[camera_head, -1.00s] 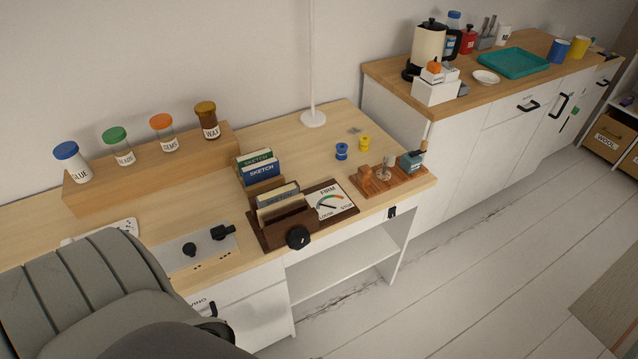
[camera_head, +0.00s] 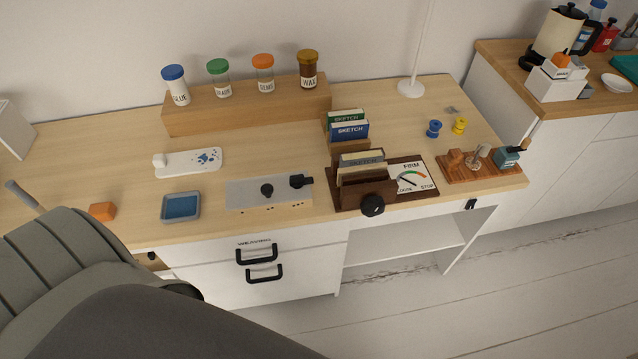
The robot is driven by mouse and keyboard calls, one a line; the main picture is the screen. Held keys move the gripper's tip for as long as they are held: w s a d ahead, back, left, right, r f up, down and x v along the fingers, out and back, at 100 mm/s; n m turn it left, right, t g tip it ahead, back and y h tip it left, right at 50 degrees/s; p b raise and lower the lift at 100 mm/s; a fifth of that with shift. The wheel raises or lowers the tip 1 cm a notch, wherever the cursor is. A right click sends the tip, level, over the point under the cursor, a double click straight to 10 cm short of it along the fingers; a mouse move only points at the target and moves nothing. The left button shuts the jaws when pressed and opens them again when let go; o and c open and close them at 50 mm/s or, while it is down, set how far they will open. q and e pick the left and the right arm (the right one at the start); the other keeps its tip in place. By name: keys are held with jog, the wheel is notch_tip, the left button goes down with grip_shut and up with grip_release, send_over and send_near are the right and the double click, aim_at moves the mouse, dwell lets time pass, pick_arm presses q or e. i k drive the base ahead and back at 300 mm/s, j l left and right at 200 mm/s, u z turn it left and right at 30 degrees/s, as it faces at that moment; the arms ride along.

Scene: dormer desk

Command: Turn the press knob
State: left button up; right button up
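The press (camera_head: 366,194) is a dark wooden base with upright boards and a sketchbook between them, near the front edge of the desk. Its black round press knob (camera_head: 372,206) faces forward at the press's front. A white dial card (camera_head: 416,178) lettered FIRM and STOP lies on its right side, with a coloured arc and a dark needle. No gripper shows in the head view, so nothing is seen touching the knob. A grey part of my arm fills the lower left and hides part of the desk's front.
Left of the press lies a grey plate with two black knobs (camera_head: 267,190). A blue tray (camera_head: 181,207) and orange block (camera_head: 102,211) sit farther left. Jars stand on a wooden riser (camera_head: 247,112). A wooden stand with a bottle (camera_head: 484,165) is right. Drawer handles (camera_head: 264,273) project below.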

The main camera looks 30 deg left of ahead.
aim_at(372, 206)
jog(key=i+l+u, duration=0.1)
jog(key=u, duration=0.4)
jog(key=i+l+u, duration=0.1)
jog(key=u, duration=0.4)
jog(key=l+u, duration=0.3)
jog(key=u, duration=0.15)
jog(key=i+l+u, duration=0.1)
jog(key=u, duration=0.4)
jog(key=k+l, duration=0.05)
jog(key=l, duration=0.05)
